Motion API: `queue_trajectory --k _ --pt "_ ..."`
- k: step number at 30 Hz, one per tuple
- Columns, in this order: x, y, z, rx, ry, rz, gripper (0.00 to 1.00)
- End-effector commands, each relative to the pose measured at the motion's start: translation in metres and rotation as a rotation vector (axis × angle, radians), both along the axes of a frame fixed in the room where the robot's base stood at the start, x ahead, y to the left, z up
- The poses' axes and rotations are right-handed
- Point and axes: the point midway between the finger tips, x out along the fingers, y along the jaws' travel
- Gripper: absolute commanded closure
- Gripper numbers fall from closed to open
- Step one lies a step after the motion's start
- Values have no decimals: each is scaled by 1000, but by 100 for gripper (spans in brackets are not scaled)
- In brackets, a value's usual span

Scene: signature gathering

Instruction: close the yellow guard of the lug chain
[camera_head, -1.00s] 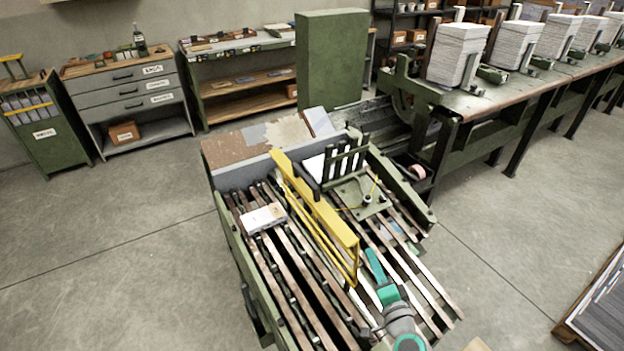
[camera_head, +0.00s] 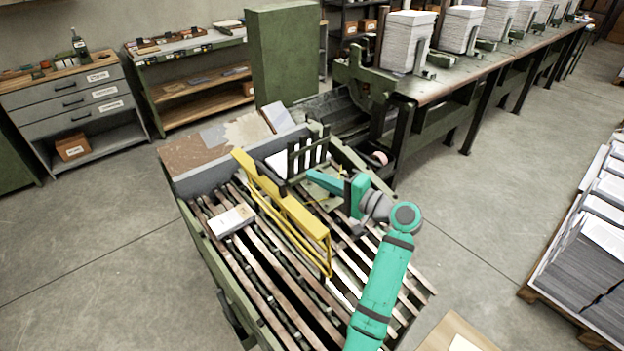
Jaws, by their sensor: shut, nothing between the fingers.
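The yellow guard (camera_head: 283,205) is a long barred frame standing up along the middle of the slatted lug chain table (camera_head: 262,268). Its top bar runs from the back left to the front right. My gripper (camera_head: 312,178) is at the end of my teal arm, on the right side of the guard and pointing left toward it. It is shut, with nothing in it. In this view its tip shows close to the guard's top bar; I cannot tell whether they touch. Part of the chain slats behind my arm is hidden.
A small white stack of paper (camera_head: 231,220) lies on the slats left of the guard. A dark green fork-like rack (camera_head: 306,157) stands behind my gripper. A long bench with paper stacks (camera_head: 408,42) runs to the back right. A loaded pallet (camera_head: 575,270) is at right.

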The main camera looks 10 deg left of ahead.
Motion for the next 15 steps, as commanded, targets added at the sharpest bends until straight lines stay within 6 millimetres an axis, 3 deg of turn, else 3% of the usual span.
queue_trajectory --k 13,15 --pt "40 68 -2 0 0 1 100" --pt "30 74 -4 0 -1 -1 100"
